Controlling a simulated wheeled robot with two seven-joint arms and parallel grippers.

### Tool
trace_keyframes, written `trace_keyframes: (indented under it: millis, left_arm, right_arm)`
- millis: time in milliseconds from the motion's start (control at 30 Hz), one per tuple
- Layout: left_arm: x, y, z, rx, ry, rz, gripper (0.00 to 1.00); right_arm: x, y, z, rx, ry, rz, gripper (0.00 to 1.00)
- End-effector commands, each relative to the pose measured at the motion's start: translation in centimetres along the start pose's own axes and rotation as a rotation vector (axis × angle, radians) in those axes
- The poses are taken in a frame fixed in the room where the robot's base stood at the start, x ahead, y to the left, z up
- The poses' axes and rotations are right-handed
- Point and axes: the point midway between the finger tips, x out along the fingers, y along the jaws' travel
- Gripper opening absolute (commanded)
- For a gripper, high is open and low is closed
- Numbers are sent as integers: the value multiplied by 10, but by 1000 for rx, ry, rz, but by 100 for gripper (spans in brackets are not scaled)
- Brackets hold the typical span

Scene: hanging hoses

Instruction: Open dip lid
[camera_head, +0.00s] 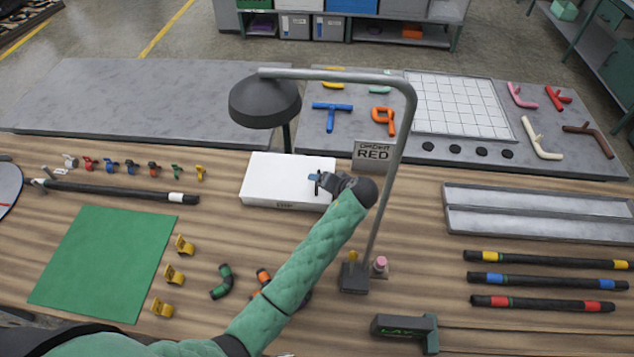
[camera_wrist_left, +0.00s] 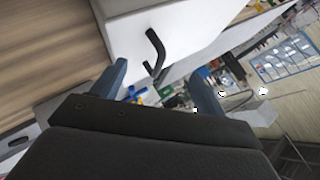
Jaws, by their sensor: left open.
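The white dip box (camera_head: 270,178) with a flat lid stands in the middle of the wooden table, with dark lettering on its front. My left gripper (camera_head: 317,182) is above the right part of its lid. In the left wrist view, a black bent handle (camera_wrist_left: 154,50) stands on the white lid (camera_wrist_left: 195,28). My left gripper's fingers (camera_wrist_left: 157,85) are open on either side of the line to the handle, which is just beyond the fingertips. I cannot tell whether they touch it. The lid looks closed. My right gripper is not in view.
A lamp with a dark shade (camera_head: 264,102) arches over the box on a grey pole (camera_head: 390,180). An "ORDER RED" sign (camera_head: 373,153) stands behind. A green mat (camera_head: 103,262), yellow clips (camera_head: 173,275) and banded black hoses (camera_head: 540,281) lie around the table.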

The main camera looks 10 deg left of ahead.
Motion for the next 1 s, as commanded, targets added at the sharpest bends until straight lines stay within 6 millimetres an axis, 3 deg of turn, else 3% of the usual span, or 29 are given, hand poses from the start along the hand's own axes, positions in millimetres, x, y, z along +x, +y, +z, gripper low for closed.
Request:
trace_keyframes:
  millis: [700, 1000]
  left_arm:
    - [49, 0, 3, 2, -4, -4, 73]
    - [61, -2, 6, 4, -9, -8, 73]
  right_arm:
    - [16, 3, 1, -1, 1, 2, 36]
    - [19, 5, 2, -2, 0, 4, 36]
